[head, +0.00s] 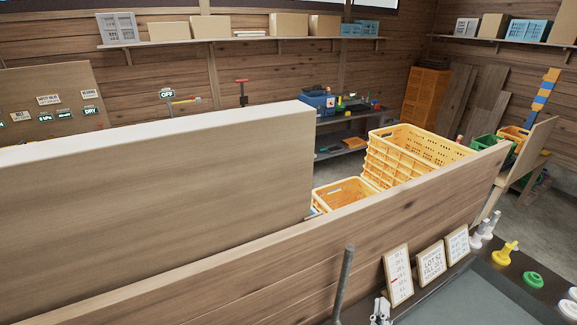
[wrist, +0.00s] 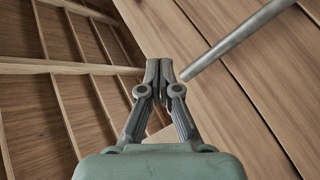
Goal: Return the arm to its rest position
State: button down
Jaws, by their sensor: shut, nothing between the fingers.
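My gripper (wrist: 159,68) shows in the wrist view with its two dark fingers together and nothing between them. Wooden boards lie beyond the fingertips, and the fingers appear clear of them, though the gap is hard to judge. A grey metal rod (wrist: 238,40) slants to the upper right of the fingertips. In the head view I cannot make out my gripper for certain. A grey upright rod (head: 344,282) stands there in front of the wooden partition (head: 400,220).
Yellow crates (head: 405,158) stand behind the partition. Framed cards (head: 398,275) lean against its near side, by a grey basin (head: 470,300). A yellow fitting (head: 505,252) and a green cap (head: 532,280) sit on the basin's rim. A pale panel (head: 160,185) fills the left.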

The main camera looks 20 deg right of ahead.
jog(key=w+a+r+m+y+p, duration=0.1)
jog(key=w+a+r+y+p, duration=0.15)
jog(key=a+r, duration=0.35)
jog(key=w+a+r+m+y+p, duration=0.1)
jog(key=a+r+y+p, duration=0.15)
jog(key=a+r, duration=0.45)
jog(key=s+a+r+n+y+p, duration=0.1)
jog(key=s+a+r+y+p, duration=0.1)
jog(key=a, duration=0.8)
jog(key=s+a+r+n+y+p, duration=0.1)
jog(key=a+r+y+p, duration=0.4)
jog(key=a, duration=0.6)
notch_tip(320, 180, up, 2)
jog(key=shift+s+r+y, duration=0.1)
jog(key=shift+s+y, duration=0.4)
jog(key=shift+s, duration=0.2)
